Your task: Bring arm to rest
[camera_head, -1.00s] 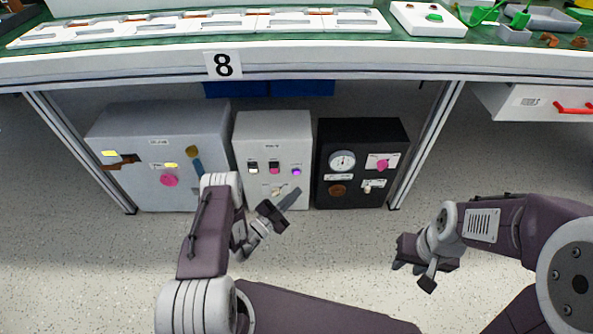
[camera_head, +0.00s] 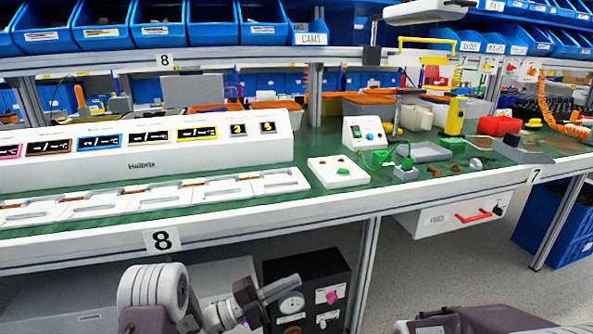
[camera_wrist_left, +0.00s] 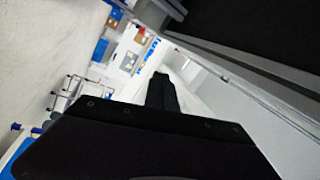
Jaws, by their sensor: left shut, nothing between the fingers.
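My left gripper (camera_head: 280,289) is at the lower middle of the head view, its fingers together and empty. It is in front of the black control box (camera_head: 318,268) under the table; I cannot tell whether they touch. In the left wrist view, its dark fingers (camera_wrist_left: 161,92) are together with nothing between them. The black box shows a round gauge (camera_head: 292,304) and a pink knob (camera_head: 331,297). A link of my right arm (camera_head: 480,321) shows at the bottom edge; its gripper is out of view.
The table edge with the "8" label (camera_head: 161,240) runs above my left arm. A table leg (camera_head: 364,275) stands right of the black box. The grey cabinet (camera_head: 60,290) is partly hidden at lower left.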

